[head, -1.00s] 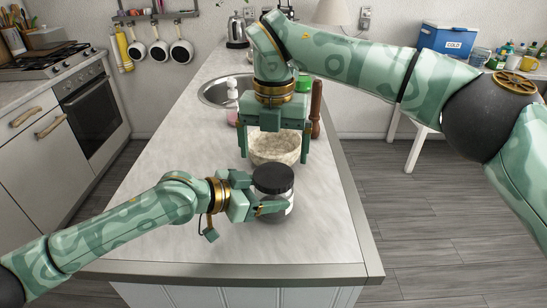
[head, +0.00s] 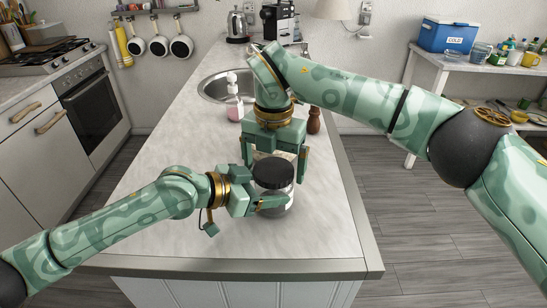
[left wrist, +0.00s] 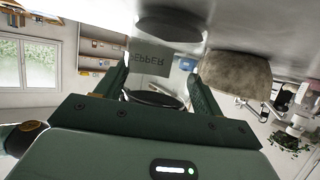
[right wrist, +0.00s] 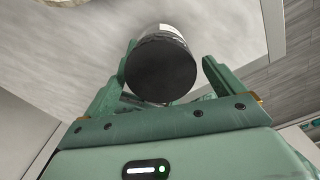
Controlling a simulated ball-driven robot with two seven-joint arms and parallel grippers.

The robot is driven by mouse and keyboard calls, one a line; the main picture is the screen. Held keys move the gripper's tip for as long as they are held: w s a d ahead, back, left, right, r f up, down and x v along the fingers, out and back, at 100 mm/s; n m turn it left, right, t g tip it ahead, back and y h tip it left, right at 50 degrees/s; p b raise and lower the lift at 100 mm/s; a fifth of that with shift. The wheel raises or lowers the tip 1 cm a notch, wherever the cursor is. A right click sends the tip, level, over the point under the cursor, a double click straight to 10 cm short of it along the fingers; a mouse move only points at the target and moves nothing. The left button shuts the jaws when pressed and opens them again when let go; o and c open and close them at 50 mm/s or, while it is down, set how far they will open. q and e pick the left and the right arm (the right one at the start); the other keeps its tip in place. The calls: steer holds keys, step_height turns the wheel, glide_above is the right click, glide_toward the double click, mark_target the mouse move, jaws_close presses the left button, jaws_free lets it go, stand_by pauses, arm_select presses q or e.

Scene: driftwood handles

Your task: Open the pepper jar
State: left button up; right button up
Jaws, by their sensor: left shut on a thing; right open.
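The pepper jar (head: 274,199) is a clear jar with dark contents and a round black lid (head: 273,173), upright on the counter. Its PEPPER label (left wrist: 150,62) appears upside down in the left wrist view. My left gripper (head: 266,196) is shut on the jar's body from the left. My right gripper (head: 275,166) points down at the lid, open, one finger on either side of it. In the right wrist view the lid (right wrist: 162,70) lies between the spread fingers, with a gap to the right finger.
A stone-like bowl (left wrist: 235,80) stands behind the jar, hidden by my right gripper in the head view. A wooden mill (head: 314,121), a pink-based bottle (head: 234,108) and the sink (head: 213,90) are farther back. The counter (head: 150,215) is clear at left.

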steer(key=c, duration=1)
steer(key=n, duration=0.3)
steer(key=shift+n, duration=0.3)
steer(key=o, duration=1.1)
steer(key=shift+r, duration=0.1)
step_height(320, 180, up, 4)
steer(key=shift+r, duration=0.25)
steer(key=shift+c, duration=1.4)
steer(key=shift+r+n, duration=0.5)
steer(key=shift+r, duration=1.05)
step_height(320, 180, down, 8)
steer(key=shift+r, duration=0.15)
